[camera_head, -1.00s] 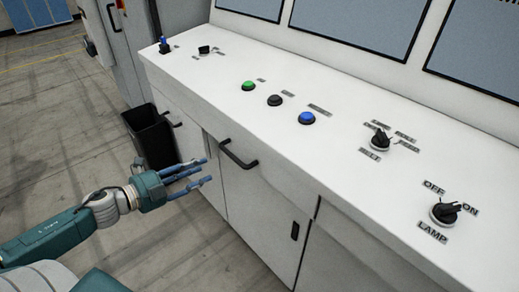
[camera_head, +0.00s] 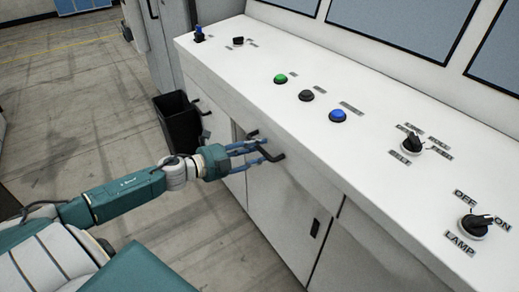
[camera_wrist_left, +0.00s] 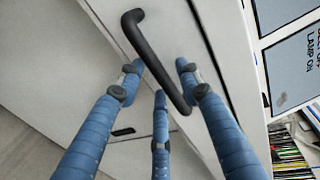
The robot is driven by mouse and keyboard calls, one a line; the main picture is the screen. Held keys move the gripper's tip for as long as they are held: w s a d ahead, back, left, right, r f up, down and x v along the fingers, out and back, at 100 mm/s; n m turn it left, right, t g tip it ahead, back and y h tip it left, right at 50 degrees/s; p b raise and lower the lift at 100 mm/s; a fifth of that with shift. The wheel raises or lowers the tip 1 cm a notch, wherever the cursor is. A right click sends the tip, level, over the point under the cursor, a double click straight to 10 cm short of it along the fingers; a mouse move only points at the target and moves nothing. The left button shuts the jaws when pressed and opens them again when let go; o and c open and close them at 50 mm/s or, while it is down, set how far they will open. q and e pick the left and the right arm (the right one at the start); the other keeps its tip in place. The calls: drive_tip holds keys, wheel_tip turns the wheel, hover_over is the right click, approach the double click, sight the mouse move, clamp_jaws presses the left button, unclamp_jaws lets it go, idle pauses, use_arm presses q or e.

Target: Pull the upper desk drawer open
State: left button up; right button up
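The upper drawer's front (camera_head: 300,170) is part of the white desk and looks flush with it. Its black bar handle (camera_head: 279,157) also shows in the left wrist view (camera_wrist_left: 150,45), running slantwise from top to centre. My left gripper (camera_head: 262,148) has its blue fingers at this handle. In the wrist view the fingers (camera_wrist_left: 160,80) are spread, with the handle bar passing between the left and right fingertips. They do not look closed on it; whether any finger touches it I cannot tell. My right gripper is out of view.
The white desk top (camera_head: 235,65) carries a green button (camera_head: 281,78), a black button (camera_head: 306,95), a blue button (camera_head: 338,115) and rotary switches. A black bin (camera_head: 178,125) stands on the floor beyond my left arm. Open floor (camera_head: 90,110) lies to the left.

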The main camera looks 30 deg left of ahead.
use_arm(q)
drive_tip(key=shift+w+d+f, duration=0.1)
drive_tip(key=shift+w+d, duration=0.15)
drive_tip(key=shift+w, duration=0.25)
clamp_jaws()
drive_tip(key=shift+s, duration=0.15)
